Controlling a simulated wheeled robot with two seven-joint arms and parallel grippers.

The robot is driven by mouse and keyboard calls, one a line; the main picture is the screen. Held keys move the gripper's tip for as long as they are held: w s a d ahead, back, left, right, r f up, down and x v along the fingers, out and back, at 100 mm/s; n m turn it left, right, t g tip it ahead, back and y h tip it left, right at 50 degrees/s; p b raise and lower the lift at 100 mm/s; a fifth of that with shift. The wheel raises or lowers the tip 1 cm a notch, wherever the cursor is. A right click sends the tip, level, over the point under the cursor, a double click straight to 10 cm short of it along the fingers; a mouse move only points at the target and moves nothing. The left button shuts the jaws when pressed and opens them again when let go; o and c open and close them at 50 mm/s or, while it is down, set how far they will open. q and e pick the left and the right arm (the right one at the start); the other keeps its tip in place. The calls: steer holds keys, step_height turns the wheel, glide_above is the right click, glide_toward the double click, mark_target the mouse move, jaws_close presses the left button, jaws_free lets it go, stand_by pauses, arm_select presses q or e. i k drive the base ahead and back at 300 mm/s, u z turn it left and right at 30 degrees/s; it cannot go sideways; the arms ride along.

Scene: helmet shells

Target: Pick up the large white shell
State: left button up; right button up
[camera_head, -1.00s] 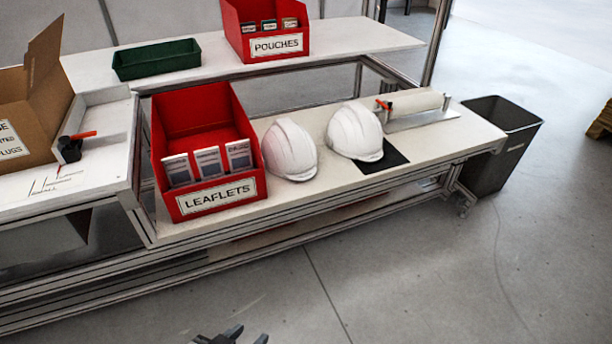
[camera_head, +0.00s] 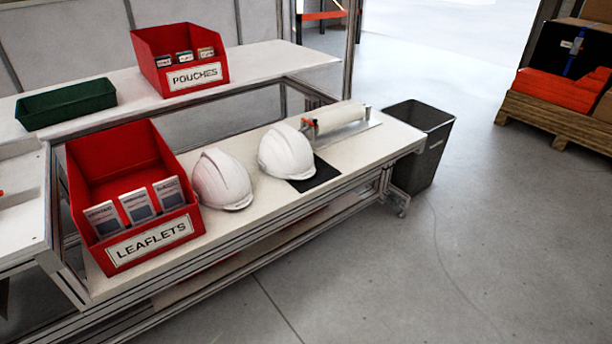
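Two white helmet shells stand on the lower bench in the head view. One white shell (camera_head: 221,180) is right beside the red leaflets bin and rests on the bench top. The other white shell (camera_head: 286,152) is to its right, on the edge of a black mat (camera_head: 318,176). They look close in size, and I cannot tell surely which is the large one. Neither of my grippers shows in this view.
The red leaflets bin (camera_head: 150,243) stands left of the shells. A roll holder (camera_head: 338,117) lies to their right on the bench (camera_head: 383,140). A dark waste bin (camera_head: 425,150) stands at the bench's right end. Open floor (camera_head: 430,270) lies in front. A pallet (camera_head: 550,122) is far right.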

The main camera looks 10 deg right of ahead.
mark_target(284, 152)
steer(key=z, duration=0.65)
steer(key=k, duration=0.85)
steer(key=z, duration=2)
steer(key=i, duration=0.2)
steer(key=u, duration=1.3)
steer(key=i, duration=2.45)
steer(key=u, duration=1.65)
steer(key=i, duration=1.1)
steer(key=u, duration=1.55)
steer(key=i, duration=0.25)
steer(key=u, duration=0.2)
